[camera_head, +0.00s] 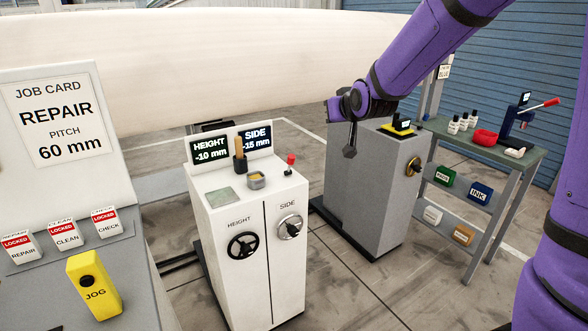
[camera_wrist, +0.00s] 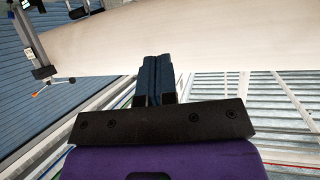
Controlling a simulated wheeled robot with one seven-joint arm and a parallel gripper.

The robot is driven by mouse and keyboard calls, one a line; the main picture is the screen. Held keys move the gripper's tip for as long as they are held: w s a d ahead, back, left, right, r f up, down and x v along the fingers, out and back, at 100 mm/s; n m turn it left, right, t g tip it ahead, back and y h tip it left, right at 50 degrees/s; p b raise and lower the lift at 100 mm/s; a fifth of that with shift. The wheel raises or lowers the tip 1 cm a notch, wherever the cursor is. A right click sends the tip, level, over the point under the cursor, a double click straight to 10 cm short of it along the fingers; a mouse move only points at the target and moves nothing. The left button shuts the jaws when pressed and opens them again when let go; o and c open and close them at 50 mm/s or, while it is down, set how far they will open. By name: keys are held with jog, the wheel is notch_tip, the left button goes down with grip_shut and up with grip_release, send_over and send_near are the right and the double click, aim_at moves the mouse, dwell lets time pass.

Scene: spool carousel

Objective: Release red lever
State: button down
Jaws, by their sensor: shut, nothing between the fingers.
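A small red-knobbed lever (camera_head: 291,160) stands upright on the right of the white cabinet's top. A second lever with a red grip (camera_head: 545,104) sticks out to the right from a dark press (camera_head: 517,118) on the green bench. My gripper (camera_head: 350,152) hangs pointing down in front of the grey cabinet, right of the red-knobbed lever and apart from both levers. In the wrist view my gripper's dark fingers (camera_wrist: 158,62) are together and empty, with the pale cylinder behind them.
The white cabinet (camera_head: 250,270) carries two handwheels and HEIGHT and SIDE displays. A grey cabinet (camera_head: 365,190) stands behind it. A large pale cylinder (camera_head: 200,60) spans the back. The yellow JOG box (camera_head: 93,285) sits at left. The bench (camera_head: 455,140) holds bottles and a red bowl.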

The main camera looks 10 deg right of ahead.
jog(key=w+a+f+t, duration=0.2)
jog(key=w+f+t, duration=0.1)
jog(key=w+f, duration=0.55)
jog(key=t+y, duration=0.1)
jog(key=t, duration=0.2)
send_near(292, 163)
jog(key=s+d+r, duration=0.1)
jog(key=s+r, duration=0.2)
jog(key=r, duration=0.2)
notch_tip(292, 163, down, 10)
jog(key=s+t, duration=0.2)
jog(key=t, duration=0.1)
jog(key=shift+s+r+y, duration=0.2)
jog(key=shift+s+y, duration=0.1)
jog(key=shift+w+a, duration=0.1)
jog(key=shift+a, duration=0.05)
jog(key=x, duration=1.4)
jog(key=shift+r, duration=0.15)
